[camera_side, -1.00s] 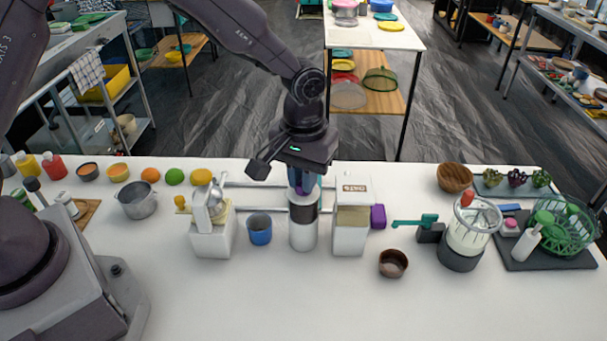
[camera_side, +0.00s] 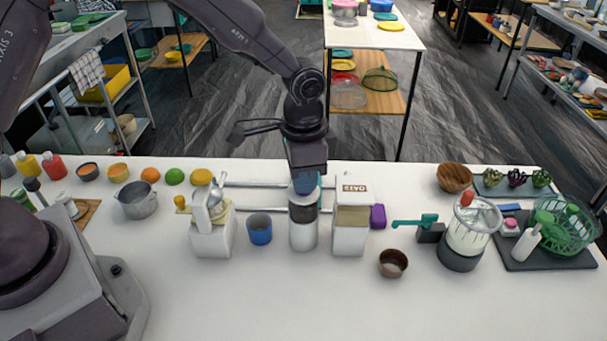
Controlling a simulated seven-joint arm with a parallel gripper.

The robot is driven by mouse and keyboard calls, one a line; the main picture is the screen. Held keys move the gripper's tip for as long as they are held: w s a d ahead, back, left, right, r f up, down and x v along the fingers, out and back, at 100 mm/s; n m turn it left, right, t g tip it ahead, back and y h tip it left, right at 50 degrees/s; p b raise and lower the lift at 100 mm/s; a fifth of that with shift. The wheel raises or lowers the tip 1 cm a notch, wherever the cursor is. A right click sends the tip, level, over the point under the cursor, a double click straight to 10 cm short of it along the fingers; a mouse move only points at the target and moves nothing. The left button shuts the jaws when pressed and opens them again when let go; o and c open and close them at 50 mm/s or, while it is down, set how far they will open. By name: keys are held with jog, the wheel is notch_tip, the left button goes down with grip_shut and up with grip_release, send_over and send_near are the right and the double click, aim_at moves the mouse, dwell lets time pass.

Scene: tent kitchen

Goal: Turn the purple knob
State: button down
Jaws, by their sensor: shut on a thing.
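My gripper (camera_side: 305,186) points straight down over a white canister (camera_side: 303,235) with a dark band and a clear upper part. Its bluish fingers are shut on the canister's top piece, which they mostly hide. I cannot tell that piece's colour now. The canister stands upright on the white table. A purple knob (camera_side: 378,216) sticks out from the right side of the white oats dispenser (camera_side: 350,236), just right of the canister. My gripper is apart from this side knob.
A blue cup (camera_side: 259,229) and a white juicer (camera_side: 212,232) stand close left of the canister. A brown bowl (camera_side: 393,263) and a blender (camera_side: 468,235) with a teal-handled device (camera_side: 428,231) stand to the right. The table's front is clear.

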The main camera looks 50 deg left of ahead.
jog(key=shift+r+m, duration=0.1)
jog(key=shift+m, duration=1)
jog(key=c, duration=1.2)
grip_release()
jog(key=shift+o, duration=0.2)
notch_tip(320, 180, up, 13)
